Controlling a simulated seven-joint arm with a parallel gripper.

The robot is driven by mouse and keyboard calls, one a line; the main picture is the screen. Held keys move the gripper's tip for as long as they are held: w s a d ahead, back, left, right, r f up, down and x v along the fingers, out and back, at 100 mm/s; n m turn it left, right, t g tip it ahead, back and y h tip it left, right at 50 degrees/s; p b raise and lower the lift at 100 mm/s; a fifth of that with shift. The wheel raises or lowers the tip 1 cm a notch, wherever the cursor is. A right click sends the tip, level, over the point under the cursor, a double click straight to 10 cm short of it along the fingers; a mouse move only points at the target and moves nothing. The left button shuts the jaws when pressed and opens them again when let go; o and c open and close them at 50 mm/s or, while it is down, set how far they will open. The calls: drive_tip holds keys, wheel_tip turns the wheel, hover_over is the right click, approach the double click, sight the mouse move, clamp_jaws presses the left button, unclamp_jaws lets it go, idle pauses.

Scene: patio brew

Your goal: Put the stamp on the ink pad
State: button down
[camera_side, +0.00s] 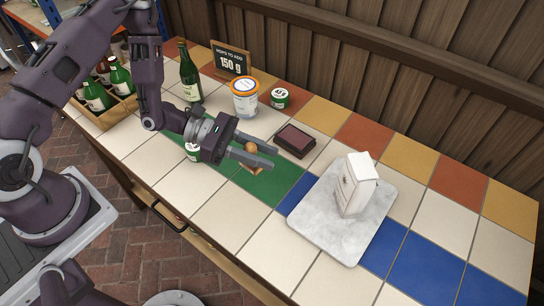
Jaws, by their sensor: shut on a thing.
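The stamp (250,148) has a round wooden knob and shows between the fingers of my gripper (272,157). The gripper is shut on it, above the green part of the tiled top. The stamp's lower part is partly hidden by the near finger, and I cannot tell whether it touches the top. The ink pad (295,140), a dark case with a reddish-brown face, lies just beyond the fingertips, to the right of the stamp and apart from it.
A white carton (355,185) stands on a marble slab (325,232) at right. A white tub (245,98), a green tin (280,98), a bottle (190,75) and a sign (231,62) stand behind. A wooden crate (115,112) of bottles is at left.

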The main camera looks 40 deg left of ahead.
drive_tip(key=w+r+t, duration=0.1)
drive_tip(key=w+r, duration=0.2)
drive_tip(key=w, duration=1.6)
drive_tip(key=n, duration=0.1)
hover_over(305, 138)
drive_tip(key=shift+y, duration=0.3)
wheel_tip(305, 138, down, 9)
drive_tip(key=shift+f, duration=0.1)
drive_tip(key=shift+f, duration=0.15)
drive_tip(key=c, duration=1.1)
unclamp_jaws()
